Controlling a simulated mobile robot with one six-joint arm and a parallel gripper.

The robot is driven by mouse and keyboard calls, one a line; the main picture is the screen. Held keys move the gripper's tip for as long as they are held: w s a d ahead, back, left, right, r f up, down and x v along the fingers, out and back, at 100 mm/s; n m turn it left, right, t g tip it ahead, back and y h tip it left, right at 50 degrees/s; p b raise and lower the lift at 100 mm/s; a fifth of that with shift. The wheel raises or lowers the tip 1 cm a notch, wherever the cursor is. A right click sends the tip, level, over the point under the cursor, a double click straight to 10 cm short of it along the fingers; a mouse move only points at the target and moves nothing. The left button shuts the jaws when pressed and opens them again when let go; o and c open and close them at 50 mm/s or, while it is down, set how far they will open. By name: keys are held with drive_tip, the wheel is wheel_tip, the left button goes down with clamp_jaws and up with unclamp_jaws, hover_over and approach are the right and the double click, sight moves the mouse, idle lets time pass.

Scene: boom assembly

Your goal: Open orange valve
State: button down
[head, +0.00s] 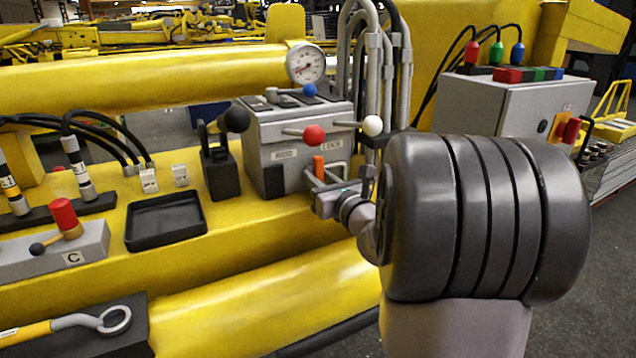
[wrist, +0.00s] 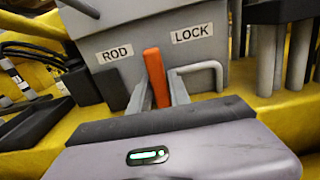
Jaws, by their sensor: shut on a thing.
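The orange valve handle (head: 318,167) stands upright on the front of a grey valve box (head: 290,130). In the wrist view the orange handle (wrist: 155,76) sits between the two fingers of my gripper (wrist: 157,92), below and between the ROD and LOCK labels. My gripper (head: 318,184) reaches in from the right in the head view and is shut on the orange handle. The handle's lower end is hidden behind my gripper body in the wrist view.
A red-knobbed lever (head: 314,135) and a white-knobbed lever (head: 372,126) stick out above the handle. A grey bent bar (wrist: 205,72) is close on the right. A black block (wrist: 110,88) is on the left. A black tray (head: 165,221) lies further left.

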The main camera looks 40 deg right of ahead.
idle(0.4)
drive_tip(key=c, duration=1.3)
unclamp_jaws()
drive_tip(key=b+v, duration=0.2)
drive_tip(key=v, duration=1.5)
drive_tip(key=shift+s+d, duration=0.1)
drive_tip(key=shift+s, duration=0.15)
